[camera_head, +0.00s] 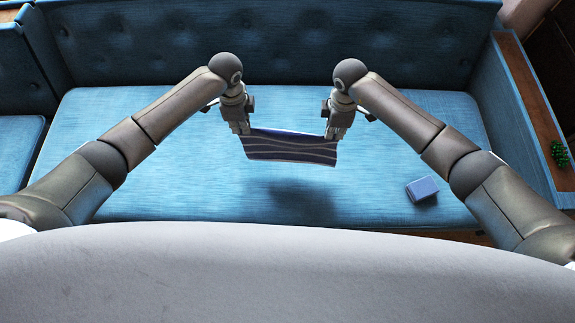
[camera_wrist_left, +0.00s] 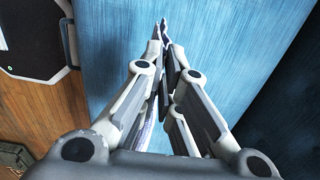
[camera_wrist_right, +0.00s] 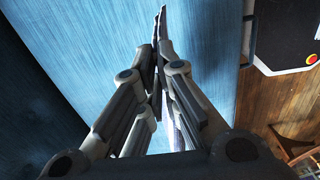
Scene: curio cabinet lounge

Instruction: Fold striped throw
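The striped throw (camera_head: 291,148) is dark blue with pale wavy stripes. It hangs as a short panel above the blue sofa seat (camera_head: 190,185) and casts a shadow on it. My left gripper (camera_head: 243,131) is shut on its upper left corner; its fingers are together in the left wrist view (camera_wrist_left: 161,38). My right gripper (camera_head: 332,135) is shut on its upper right corner; its fingers are together in the right wrist view (camera_wrist_right: 158,30). In both wrist views the fingers hide most of the throw.
A small blue box-like object (camera_head: 422,189) lies on the seat at the right. The tufted backrest (camera_head: 290,45) rises behind. A wooden ledge (camera_head: 530,95) with a small green plant (camera_head: 559,152) runs along the right. The seat's left part is clear.

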